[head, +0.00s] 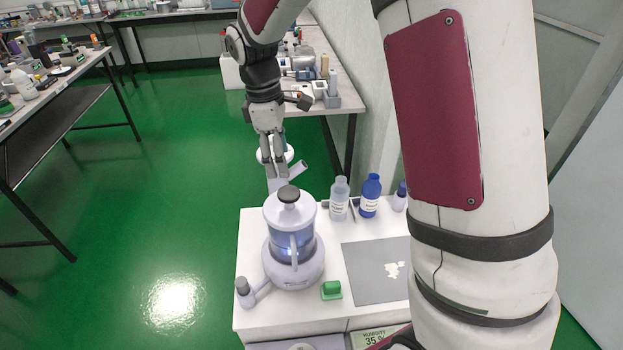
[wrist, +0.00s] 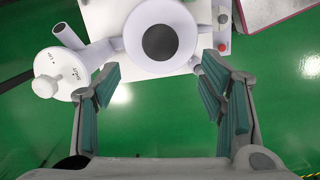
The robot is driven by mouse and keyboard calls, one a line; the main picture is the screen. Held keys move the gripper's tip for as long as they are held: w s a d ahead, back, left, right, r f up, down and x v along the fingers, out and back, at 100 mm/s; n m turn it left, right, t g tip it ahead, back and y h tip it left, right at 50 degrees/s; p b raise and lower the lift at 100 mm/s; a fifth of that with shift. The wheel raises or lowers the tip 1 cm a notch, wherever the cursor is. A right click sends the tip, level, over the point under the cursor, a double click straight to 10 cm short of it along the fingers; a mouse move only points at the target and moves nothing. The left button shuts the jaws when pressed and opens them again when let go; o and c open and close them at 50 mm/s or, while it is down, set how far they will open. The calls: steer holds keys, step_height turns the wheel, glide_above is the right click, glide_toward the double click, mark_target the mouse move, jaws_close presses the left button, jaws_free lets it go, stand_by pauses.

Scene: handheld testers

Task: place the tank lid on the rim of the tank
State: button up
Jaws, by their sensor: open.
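The tank (head: 291,245) is a clear, blue-lit jug with a handle on a round pale base, standing on a white bench. The pale tank lid (head: 275,212) with a dark round knob sits on top of the tank and looks level; its exact fit on the rim is hard to tell. In the wrist view the lid (wrist: 134,36) shows from above, its black knob in the middle. My gripper (head: 273,166) is open and empty, behind and above the tank, apart from the lid. In the wrist view its fingers (wrist: 160,80) are spread wide below the lid.
A white dial (wrist: 60,78) marked SHUT stands on a side arm near the left finger. A clear bottle (head: 339,200) and a blue bottle (head: 370,197) stand right of the tank. A green block (head: 331,290) and a grey mat (head: 375,272) lie in front.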

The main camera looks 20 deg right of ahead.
steer(key=s+d+r+m, duration=0.1)
steer(key=s+r+m, duration=0.2)
steer(key=s+r, duration=0.5)
steer(key=s+r+m+t+y, duration=0.1)
steer(key=s+m, duration=0.8)
steer(key=s, duration=1.6)
steer(key=shift+d+r+m+t, duration=0.15)
steer(key=shift+r+m+t, duration=0.15)
steer(key=shift+r+t, duration=0.65)
steer(key=shift+w, duration=0.1)
